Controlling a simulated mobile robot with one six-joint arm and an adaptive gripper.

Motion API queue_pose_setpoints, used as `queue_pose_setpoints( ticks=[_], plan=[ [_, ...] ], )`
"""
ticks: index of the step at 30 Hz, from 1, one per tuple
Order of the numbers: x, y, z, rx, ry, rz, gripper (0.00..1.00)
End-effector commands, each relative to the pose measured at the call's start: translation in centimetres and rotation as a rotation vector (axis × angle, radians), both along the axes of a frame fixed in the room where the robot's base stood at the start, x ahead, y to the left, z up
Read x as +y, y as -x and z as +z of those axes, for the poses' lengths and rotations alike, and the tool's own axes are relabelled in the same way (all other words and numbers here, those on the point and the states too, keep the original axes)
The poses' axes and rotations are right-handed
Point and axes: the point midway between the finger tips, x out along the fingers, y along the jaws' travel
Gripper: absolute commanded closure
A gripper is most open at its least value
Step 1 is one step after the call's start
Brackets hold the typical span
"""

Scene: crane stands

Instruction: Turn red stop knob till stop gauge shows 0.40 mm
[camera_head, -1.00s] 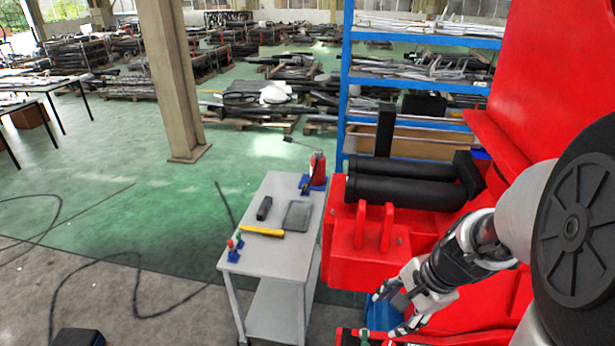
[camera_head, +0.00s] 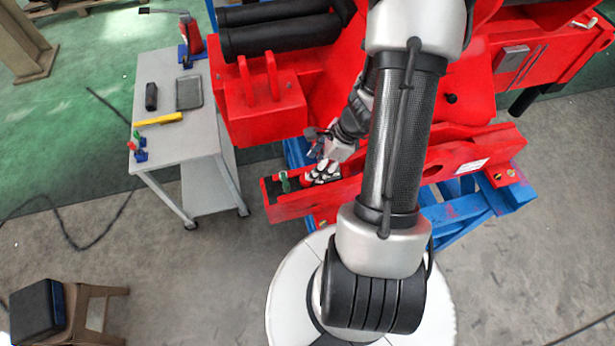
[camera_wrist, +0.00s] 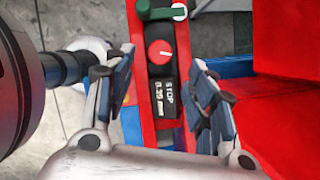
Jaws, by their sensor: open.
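The red stop knob (camera_wrist: 160,52), with a white pointer line, sits on a dark panel at the top middle of the wrist view. Just below it is the stop gauge (camera_wrist: 162,98), marked STOP; its small sideways digits look like 0.20 mm, but are hard to read for sure. My gripper (camera_wrist: 162,70) is open, with one finger either side of the panel in that picture and nothing between them. It appears apart from the knob. In the head view my gripper (camera_head: 322,165) is over the red beam (camera_head: 390,180), and the knob cannot be made out.
A green handle (camera_wrist: 158,10) lies just beyond the knob and also shows in the head view (camera_head: 284,182). A large red block (camera_wrist: 285,120) stands close on the right. A grey cart (camera_head: 185,140) with tools and a stool (camera_head: 75,310) stand at left.

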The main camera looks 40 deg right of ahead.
Motion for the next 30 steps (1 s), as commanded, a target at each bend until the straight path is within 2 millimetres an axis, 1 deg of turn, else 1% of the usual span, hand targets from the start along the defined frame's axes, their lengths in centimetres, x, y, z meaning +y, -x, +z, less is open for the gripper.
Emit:
queue_pose_setpoints(
  ticks=[1,6,12,16,24,30],
  plan=[
    [0.5,-0.3,-1.5,0.002,-0.004,0.003,0.49],
    [1.3,-1.1,-4.5,0.002,-0.002,0.002,0.49],
    [2.0,-1.8,-6.5,0.000,0.000,0.003,0.49],
    [2.1,-1.9,-6.9,0.000,0.002,0.001,0.49],
    [2.1,-2.0,-6.9,-0.001,0.001,0.001,0.50],
    [2.1,-1.9,-6.9,-0.001,0.001,0.001,0.63]
  ],
)
